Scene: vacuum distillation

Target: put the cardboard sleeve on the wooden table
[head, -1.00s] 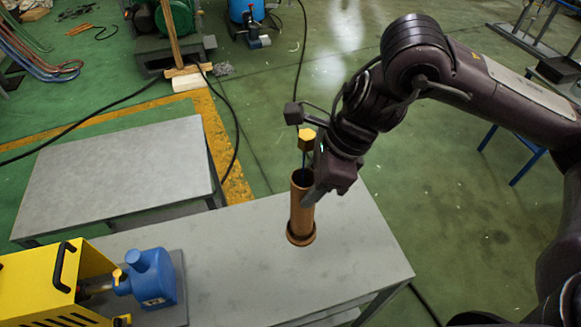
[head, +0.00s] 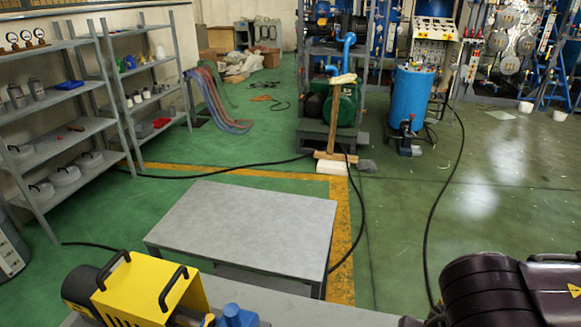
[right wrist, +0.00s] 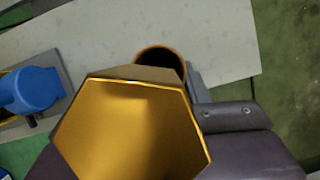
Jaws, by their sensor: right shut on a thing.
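The brown cardboard sleeve (right wrist: 157,49) shows in the right wrist view as a round, dark-mouthed tube above a grey tabletop. My right gripper (right wrist: 192,74) is at the sleeve's right side and is shut on it; only a bit of one grey finger shows. A gold hexagonal piece (right wrist: 133,130) close to the camera hides the lower part of the sleeve and most of the grip. In the head view the sleeve and right gripper are out of frame, with only part of my right arm at bottom right. My left gripper is not in view. No table looks wooden.
A grey table (head: 250,225) with a clear top stands mid-floor. A yellow machine (head: 150,290) and blue part (head: 235,316) are on the near grey bench (head: 310,305). Shelves (head: 75,90) line the left. A black cable (head: 437,200) crosses the green floor.

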